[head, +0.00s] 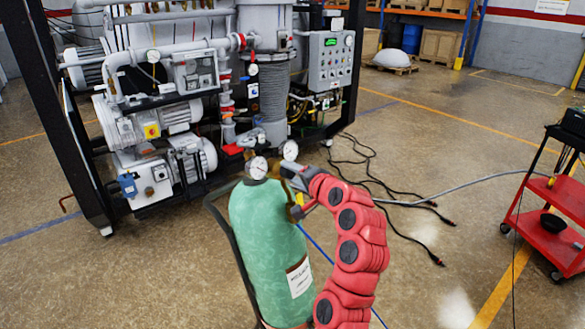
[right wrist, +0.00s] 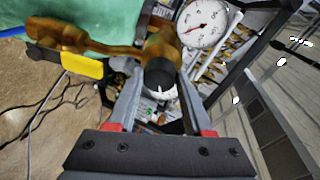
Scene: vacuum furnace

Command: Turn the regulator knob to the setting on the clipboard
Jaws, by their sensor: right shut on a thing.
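A green gas cylinder (head: 262,225) stands upright in the lower middle of the head view, with a brass regulator on top. The regulator has two round gauges, a left gauge (head: 257,167) and a right gauge (head: 289,150). My right gripper (head: 288,172) reaches the regulator from the right and covers its knob there. In the right wrist view the dark regulator knob (right wrist: 160,76) with a white mark sits between the fingers of my right gripper (right wrist: 160,88), which is shut on it. The brass body (right wrist: 85,38) and one gauge (right wrist: 203,24) show beyond. I see no clipboard. My left gripper is out of view.
The vacuum furnace with its pumps (head: 145,180) and control box (head: 330,60) stands behind the cylinder. Black cables (head: 370,170) lie on the floor to the right. A red cart (head: 545,210) stands at the right edge. Open floor lies between.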

